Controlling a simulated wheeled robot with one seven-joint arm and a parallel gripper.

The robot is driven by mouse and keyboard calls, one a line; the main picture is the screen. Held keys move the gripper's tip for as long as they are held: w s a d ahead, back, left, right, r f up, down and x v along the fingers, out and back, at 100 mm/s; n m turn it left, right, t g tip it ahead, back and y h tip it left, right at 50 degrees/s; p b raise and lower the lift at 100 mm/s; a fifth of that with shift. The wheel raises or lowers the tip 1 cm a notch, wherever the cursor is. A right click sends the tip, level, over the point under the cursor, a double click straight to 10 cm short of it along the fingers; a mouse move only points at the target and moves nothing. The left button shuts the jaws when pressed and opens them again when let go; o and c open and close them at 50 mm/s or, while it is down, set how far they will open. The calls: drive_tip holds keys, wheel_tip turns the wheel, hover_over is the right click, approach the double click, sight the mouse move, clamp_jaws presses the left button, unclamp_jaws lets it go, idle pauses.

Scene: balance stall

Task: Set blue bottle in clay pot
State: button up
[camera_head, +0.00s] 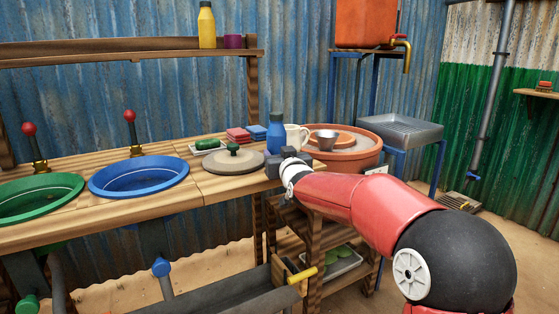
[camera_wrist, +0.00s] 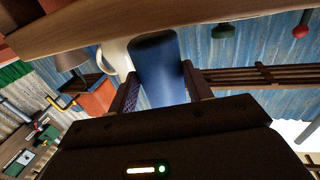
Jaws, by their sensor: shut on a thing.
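The blue bottle (camera_head: 276,133) is upright at the right end of the wooden counter, with its lower part partly hidden by my gripper. My gripper (camera_head: 285,158) is shut on the bottle. In the wrist view the bottle (camera_wrist: 158,72) sits between the two fingers of my gripper (camera_wrist: 160,92). I cannot tell whether its base touches the counter. The wide clay pot (camera_head: 358,157) is just right of the counter's end, its rim near counter height. An orange-brown disc and a grey metal cup (camera_head: 326,140) show within its rim.
A cream mug (camera_head: 297,137) stands right beside the bottle, between it and the pot. A grey round lid (camera_head: 233,161) with a green knob lies to the left. Red and blue blocks (camera_head: 240,134) lie behind. A metal sink (camera_head: 400,130) stands beyond the pot.

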drive_tip(key=shift+f, duration=0.6)
drive_tip(key=o, duration=1.2)
drive_tip(key=b+v, duration=0.2)
drive_tip(key=v, duration=1)
drive_tip(key=shift+s, duration=0.1)
